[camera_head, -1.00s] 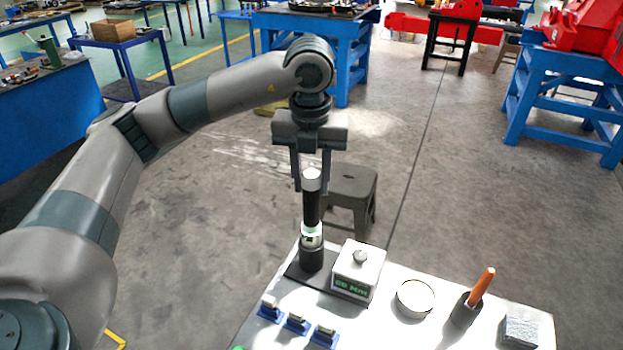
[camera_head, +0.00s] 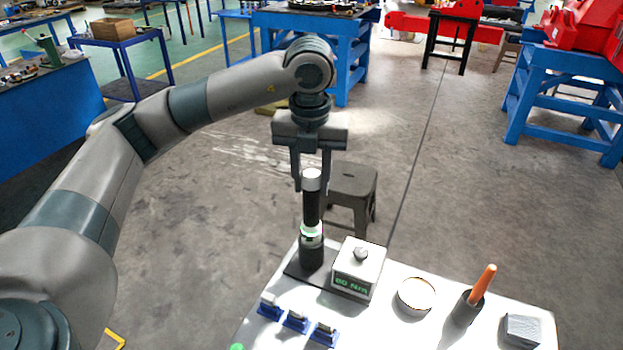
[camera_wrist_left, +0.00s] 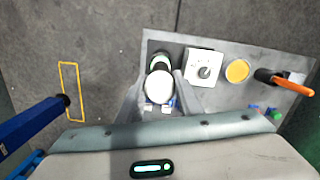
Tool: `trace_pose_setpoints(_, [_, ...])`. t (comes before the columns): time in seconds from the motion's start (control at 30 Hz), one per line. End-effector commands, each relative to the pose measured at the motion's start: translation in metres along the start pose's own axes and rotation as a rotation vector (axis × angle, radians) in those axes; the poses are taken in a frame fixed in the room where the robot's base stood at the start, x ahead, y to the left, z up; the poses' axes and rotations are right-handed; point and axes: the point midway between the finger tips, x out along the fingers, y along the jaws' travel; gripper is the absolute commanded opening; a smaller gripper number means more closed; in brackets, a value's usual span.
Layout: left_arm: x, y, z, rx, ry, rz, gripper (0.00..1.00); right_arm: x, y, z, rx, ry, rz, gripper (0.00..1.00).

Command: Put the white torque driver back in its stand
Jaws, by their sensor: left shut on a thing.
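The torque driver (camera_head: 311,208) stands upright, with a white cap, a black grip and a pale, green-lit band near its lower end. My left gripper (camera_head: 312,186) points down and is shut on the driver's upper end, just below the cap. The driver's lower end meets the black cup of the stand (camera_head: 311,259); how deep it sits I cannot tell. In the left wrist view the white cap (camera_wrist_left: 159,87) lies between the two fingers and partly hides the stand behind it. My right gripper is not in view.
A white box with a knob and green display (camera_head: 358,268) is close to the right of the stand. Several small blue holders (camera_head: 296,321) are in front. A round dish (camera_head: 416,296), an orange-handled tool (camera_head: 484,283) and a grey block (camera_head: 522,330) are further right. A stool (camera_head: 353,182) stands behind.

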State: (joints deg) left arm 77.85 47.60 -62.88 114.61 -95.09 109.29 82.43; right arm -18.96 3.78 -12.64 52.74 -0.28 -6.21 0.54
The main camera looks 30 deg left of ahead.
Motion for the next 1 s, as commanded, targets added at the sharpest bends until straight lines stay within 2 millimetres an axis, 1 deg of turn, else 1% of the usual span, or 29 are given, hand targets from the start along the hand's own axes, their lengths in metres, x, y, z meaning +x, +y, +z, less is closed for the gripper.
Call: trace_pose_setpoints(1.0, [0.0079,-0.0003,-0.0003,0.0,-0.002,-0.002,0.0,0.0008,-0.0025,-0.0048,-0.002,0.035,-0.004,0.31])
